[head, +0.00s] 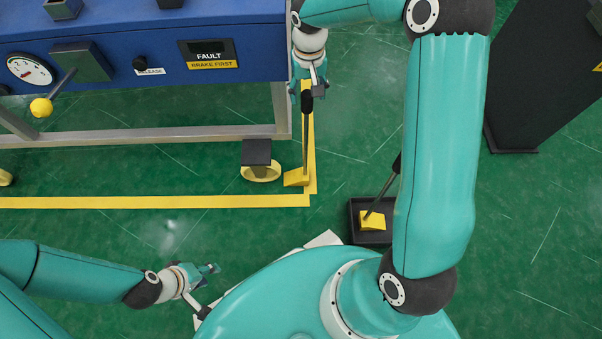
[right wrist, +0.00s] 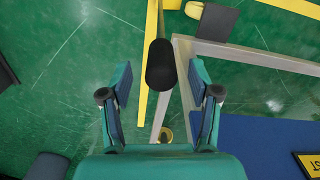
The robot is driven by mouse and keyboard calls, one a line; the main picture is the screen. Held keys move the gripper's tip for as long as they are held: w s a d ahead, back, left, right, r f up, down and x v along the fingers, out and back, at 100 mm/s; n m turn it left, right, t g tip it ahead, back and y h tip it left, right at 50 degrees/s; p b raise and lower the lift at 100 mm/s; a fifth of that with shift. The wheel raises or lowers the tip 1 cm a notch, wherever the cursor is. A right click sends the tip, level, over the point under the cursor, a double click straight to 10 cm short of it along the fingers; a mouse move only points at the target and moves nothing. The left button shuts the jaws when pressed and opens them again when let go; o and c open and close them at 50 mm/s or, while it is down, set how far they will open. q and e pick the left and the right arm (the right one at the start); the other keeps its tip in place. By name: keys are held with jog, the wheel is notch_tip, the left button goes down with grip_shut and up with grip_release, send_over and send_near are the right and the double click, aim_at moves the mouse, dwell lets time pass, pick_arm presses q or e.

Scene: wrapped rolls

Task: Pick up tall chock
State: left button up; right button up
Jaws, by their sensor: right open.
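A yellow chock (head: 297,178) with a tall upright handle stands on the floor beside the cart's front caster. The handle has a black grip (head: 307,103) at its top. My right gripper (head: 308,88) is open at the top of this grip. In the right wrist view the grip (right wrist: 160,65) shows nearly end-on between the spread fingers of my right gripper (right wrist: 160,90), with space on both sides. My left gripper (head: 209,289) is open and empty low at the left, away from the chock.
A second yellow chock (head: 373,221) with a leaning handle lies in a black tray (head: 370,239), partly behind my right arm. The blue cart (head: 130,45) with its grey rail (head: 150,135) is close left of the handle. A dark panel (head: 545,75) stands at right.

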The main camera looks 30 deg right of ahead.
notch_tip(320, 180, down, 5)
jog(key=b, duration=0.2)
jog(key=shift+b, duration=0.3)
jog(key=shift+c, duration=0.3)
grip_shut()
jog(key=shift+w+r, duration=0.1)
